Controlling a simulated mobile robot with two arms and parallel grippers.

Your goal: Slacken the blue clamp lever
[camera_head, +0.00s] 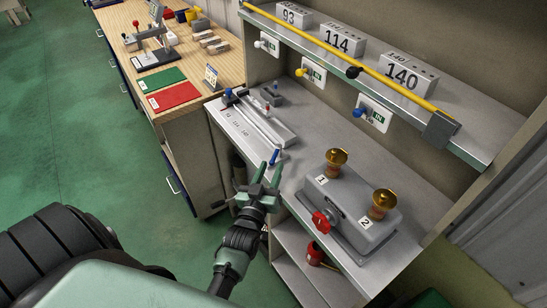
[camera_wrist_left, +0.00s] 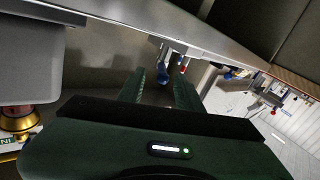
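A small blue lever (camera_head: 275,156) sticks up at the front edge of the grey workbench, near the end of a long metal rail fixture (camera_head: 258,119). In the left wrist view a blue part (camera_wrist_left: 163,74) shows beyond and between the fingertips, with a small red-tipped part beside it. My left gripper (camera_head: 267,172) is just in front of the blue lever in the head view. Its green fingers are apart, also in the left wrist view (camera_wrist_left: 160,88), and nothing is clearly gripped. I cannot tell whether a finger touches the lever. My right gripper is not in view.
A grey box (camera_head: 349,212) with two brass cups and a red knob stands right of the gripper. A shelf (camera_head: 470,141) with a yellow bar (camera_head: 335,59) overhangs the back. A wooden bench (camera_head: 130,47) stands at the left. Open floor (camera_head: 60,120) lies left.

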